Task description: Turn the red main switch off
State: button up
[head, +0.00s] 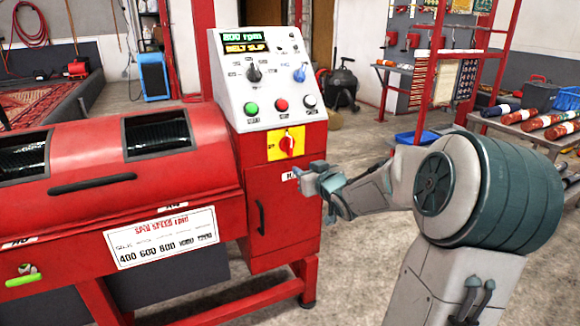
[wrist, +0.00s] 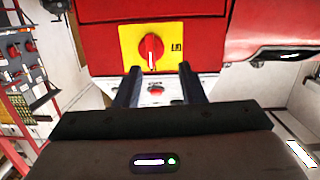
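The red main switch (head: 288,144) is a red rotary knob on a yellow plate (head: 273,149), on the front of the red cabinet below the sloped control panel. The knob's white mark stands roughly upright. In the wrist view the red knob (wrist: 151,48) shows on its yellow plate (wrist: 128,40), ahead of the fingertips, its white line running up and down in the picture. My gripper (head: 308,176) is just right of and below the switch in the head view. In the wrist view my gripper (wrist: 159,70) has its two fingers apart with nothing between them. No contact with the knob shows.
The white control panel (head: 230,97) above carries a lit display, dials and several push buttons. The red spin machine (head: 80,165) fills the left. A table with rolled rugs (head: 545,120) stands at the right. Open concrete floor (head: 370,270) lies in front of the cabinet.

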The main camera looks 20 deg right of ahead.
aim_at(291, 146)
jog(key=shift+t+y, duration=0.3)
jog(key=shift+t, duration=0.6)
jog(key=w+b, duration=0.1)
jog(key=w, duration=0.3)
jog(key=w+d+b, duration=0.1)
jog(key=w+b, duration=0.1)
jog(key=w, duration=0.3)
jog(key=w+d+b, duration=0.1)
jog(key=w+b, duration=0.1)
jog(key=w, duration=0.2)
jog(key=shift+w+r, duration=0.25)
jog(key=shift+r, duration=0.15)
grip_shut()
